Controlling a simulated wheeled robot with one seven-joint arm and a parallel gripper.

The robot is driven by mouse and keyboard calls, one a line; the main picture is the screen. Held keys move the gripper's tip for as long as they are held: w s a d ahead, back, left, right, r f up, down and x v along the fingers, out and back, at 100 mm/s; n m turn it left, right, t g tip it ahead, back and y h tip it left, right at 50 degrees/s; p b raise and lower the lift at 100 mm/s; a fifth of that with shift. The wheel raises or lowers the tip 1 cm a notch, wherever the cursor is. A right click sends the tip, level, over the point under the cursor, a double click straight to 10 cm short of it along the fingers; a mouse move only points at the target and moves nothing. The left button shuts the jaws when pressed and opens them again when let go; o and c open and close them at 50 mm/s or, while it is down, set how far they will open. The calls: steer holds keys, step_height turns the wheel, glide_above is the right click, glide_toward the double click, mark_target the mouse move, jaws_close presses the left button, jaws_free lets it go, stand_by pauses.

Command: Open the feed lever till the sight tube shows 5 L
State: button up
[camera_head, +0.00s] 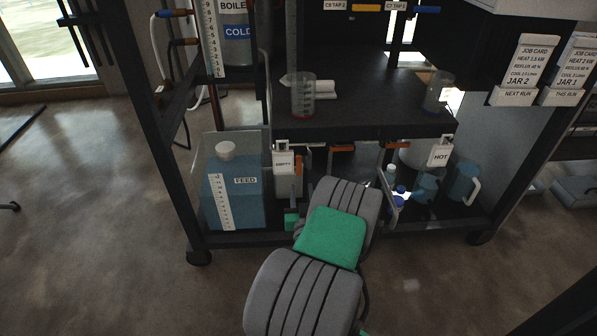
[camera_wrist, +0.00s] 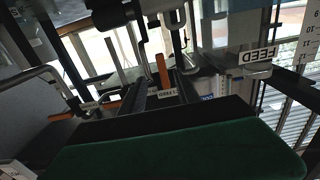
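The blue tank labelled FEED (camera_head: 250,205) stands low at the left of the rack, with a numbered white strip on its front. A taller numbered scale (camera_head: 211,40) stands above it beside the BOILER and COLD labels. I cannot read a liquid level in either. In the wrist view, an upright orange lever (camera_wrist: 162,70) stands above a small label that appears to read FEED. My gripper (camera_wrist: 163,88) shows as two dark fingers, apart, with the lever seen between or just beyond them. Contact cannot be told. My arm hides the gripper in the head view.
A small beaker (camera_head: 303,96) stands on the dark shelf (camera_head: 370,105). Tags marked EMPTY (camera_head: 284,163) and HOT (camera_head: 438,155) hang below it. Blue jugs (camera_head: 462,182) stand on the lower right. Dark rack posts flank the reach. The floor in front is clear.

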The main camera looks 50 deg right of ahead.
mark_target(299, 171)
steer(key=p+x, duration=0.1)
steer(key=x, duration=0.1)
steer(key=p+x, duration=0.1)
steer(key=x, duration=0.4)
steer(key=shift+w+d+r+p, duration=0.1)
steer(key=shift+w+r+p, duration=0.25)
steer(key=shift+p, duration=0.05)
steer(key=shift+w+d+f, duration=0.15)
steer(key=shift+d+f, duration=0.05)
steer(key=shift+f, duration=0.05)
steer(key=shift+p+x, duration=0.55)
steer(key=shift+x, duration=0.35)
jaws_close()
